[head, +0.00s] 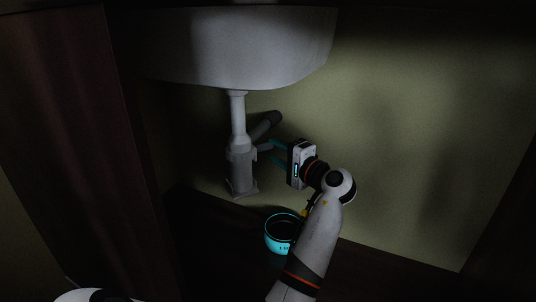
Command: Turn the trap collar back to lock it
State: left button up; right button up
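The white sink drain trap stands under the basin, and its grey collar (239,154) sits around the lower pipe. A small grey tab (264,147) sticks out from the collar to the right. My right gripper is not in view.
The white basin (240,50) hangs overhead. A pipe (267,124) runs from the trap toward the back wall. A teal-rimmed bowl (276,244) stands on the dark floor below, close to my forearm. A dark reddish panel (75,130) stands at left.

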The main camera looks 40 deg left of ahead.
aim_at(269, 147)
pick_arm(q)
jog(key=shift+w+a+b, duration=0.15)
jog(key=shift+a+b, duration=0.2)
jog(key=shift+a, duration=0.7)
jog(key=shift+w+a+b, duration=0.1)
jog(key=shift+a+b, duration=0.2)
jog(key=shift+a, duration=0.7)
jog(key=shift+c, duration=0.6)
grip_shut()
